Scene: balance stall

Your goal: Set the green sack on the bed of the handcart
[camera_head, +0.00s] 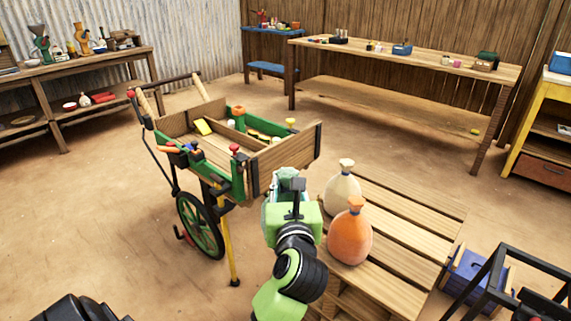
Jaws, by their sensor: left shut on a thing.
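My left gripper (296,190) is shut on the green sack (283,178). Only a pale green bit of the sack shows, since my gripper and wrist hide most of it. The gripper is at the near right corner of the handcart, beside the slatted wooden stand. Whether the sack touches the stand is hidden. The handcart (260,178) has a shallow wooden bed with low walls, a green wheel and a yellow prop leg. Its bed floor is partly bare, with a yellow block and small items along the sides. My right gripper is not in view.
A beige sack (342,192) and an orange sack (350,236) stand on the slatted stand (412,234), close right of my gripper. Tools and knobs line the cart's near left wall (232,178). A blue crate (466,272) sits at lower right. Workbenches (420,62) line the walls.

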